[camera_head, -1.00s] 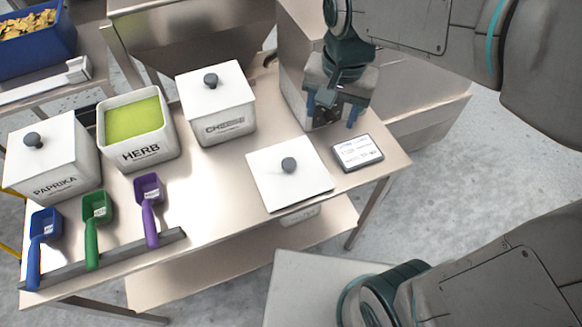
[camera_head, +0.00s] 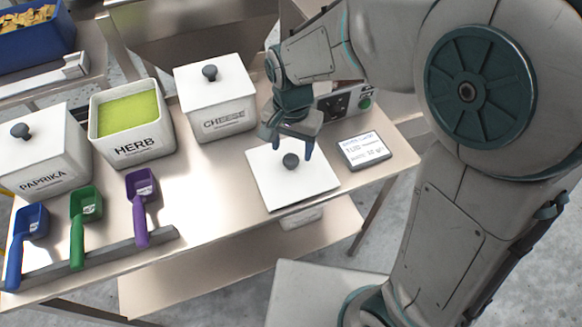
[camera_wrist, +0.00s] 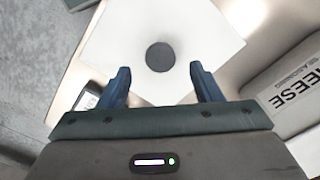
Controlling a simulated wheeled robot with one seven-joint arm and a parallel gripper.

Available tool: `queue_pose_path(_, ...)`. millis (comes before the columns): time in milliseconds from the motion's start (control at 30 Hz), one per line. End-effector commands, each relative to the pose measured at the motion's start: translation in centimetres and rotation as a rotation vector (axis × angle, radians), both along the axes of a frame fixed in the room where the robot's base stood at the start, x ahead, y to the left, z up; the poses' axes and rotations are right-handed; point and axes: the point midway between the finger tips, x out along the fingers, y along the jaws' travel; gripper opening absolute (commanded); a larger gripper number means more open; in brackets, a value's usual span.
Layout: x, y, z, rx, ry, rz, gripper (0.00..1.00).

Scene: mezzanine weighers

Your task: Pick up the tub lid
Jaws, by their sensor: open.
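The tub lid (camera_head: 272,184) is a white square plate with a dark round knob (camera_head: 290,160), lying flat near the front edge of the steel table. In the wrist view the lid (camera_wrist: 195,30) fills the upper middle, and its knob (camera_wrist: 160,57) sits ahead of and between my fingertips. My gripper (camera_head: 289,150) is open and empty, with its blue fingers just above the lid around the knob's far side. In the wrist view my gripper (camera_wrist: 161,80) shows its two fingers spread apart. I cannot tell whether they touch the lid.
The open HERB tub (camera_head: 132,122) and lidded PAPRIKA tub (camera_head: 45,152) stand to the left. Blue, green and purple scoops (camera_head: 140,205) lie at front left.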

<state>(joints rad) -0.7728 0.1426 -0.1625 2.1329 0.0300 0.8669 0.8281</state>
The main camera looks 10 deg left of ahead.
Motion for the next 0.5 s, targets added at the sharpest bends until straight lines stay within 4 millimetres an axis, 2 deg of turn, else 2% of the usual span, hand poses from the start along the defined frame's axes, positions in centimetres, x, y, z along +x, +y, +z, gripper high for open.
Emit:
queue_pose_path(300,-0.3,0.1,-4.5,-0.002,0.003,0.001,0.59)
queue_pose_path(500,-0.3,0.1,-4.9,-0.002,0.001,0.000,0.59)
